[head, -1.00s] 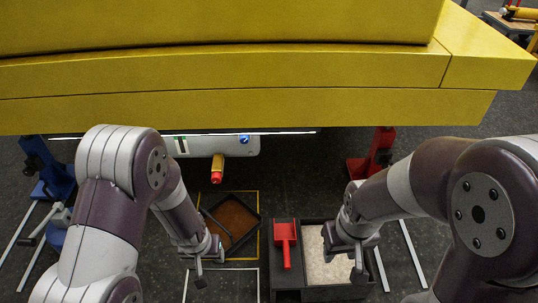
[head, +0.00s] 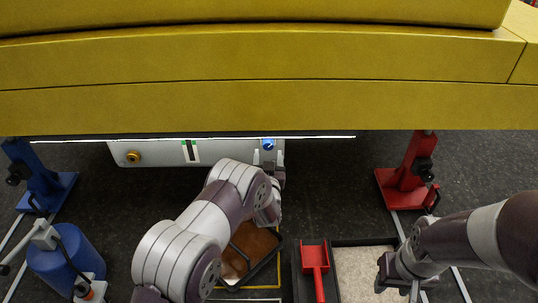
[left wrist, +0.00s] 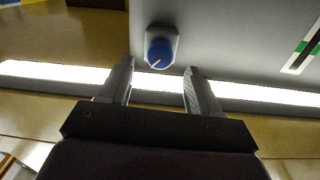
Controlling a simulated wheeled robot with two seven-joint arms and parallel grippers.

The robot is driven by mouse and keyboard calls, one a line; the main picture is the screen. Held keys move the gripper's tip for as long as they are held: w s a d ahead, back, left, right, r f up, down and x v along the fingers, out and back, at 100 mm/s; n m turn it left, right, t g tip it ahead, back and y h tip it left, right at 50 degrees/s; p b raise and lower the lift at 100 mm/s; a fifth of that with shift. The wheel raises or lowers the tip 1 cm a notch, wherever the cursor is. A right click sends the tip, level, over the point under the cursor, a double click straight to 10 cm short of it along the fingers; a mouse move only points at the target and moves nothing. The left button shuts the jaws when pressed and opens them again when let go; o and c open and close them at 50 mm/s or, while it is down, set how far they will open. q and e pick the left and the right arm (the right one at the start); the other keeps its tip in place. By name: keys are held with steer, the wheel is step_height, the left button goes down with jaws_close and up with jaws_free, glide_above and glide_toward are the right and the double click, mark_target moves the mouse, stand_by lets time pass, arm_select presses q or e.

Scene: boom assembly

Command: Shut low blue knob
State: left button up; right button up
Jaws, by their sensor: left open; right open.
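The blue knob (head: 268,145) sits on the right part of the pale panel (head: 225,156) under the yellow boom. In the left wrist view the blue knob (left wrist: 159,54) has a pale pointer line and sits on a small grey mount. My left gripper (head: 279,176) is just below it. In the left wrist view my left gripper (left wrist: 159,68) is open, its two fingertips on either side of the knob, with nothing held. Contact with the knob cannot be told. My right gripper (head: 391,272) is open and empty, low at the right beside the light-filled tray.
The yellow boom (head: 250,65) spans the top. A gold knob (head: 133,156) and a green-marked strip (head: 190,151) are on the panel. Blue (head: 45,185) and red (head: 403,180) stands flank it. A red scoop (head: 314,262) and brown tray (head: 252,245) lie below.

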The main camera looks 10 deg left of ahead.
mark_target(268, 147)
arm_select(q)
steer(key=w, duration=0.1)
steer(key=w+b, duration=0.1)
steer(key=w, duration=0.1)
steer(key=shift+a+f, duration=0.2)
steer(key=shift+a, duration=0.1)
steer(key=shift+w+a+r, duration=0.1)
steer(key=shift+w+r, duration=0.1)
steer(key=shift+w, duration=0.25)
steer(key=c, duration=1)
steer(key=shift+c, duration=0.2)
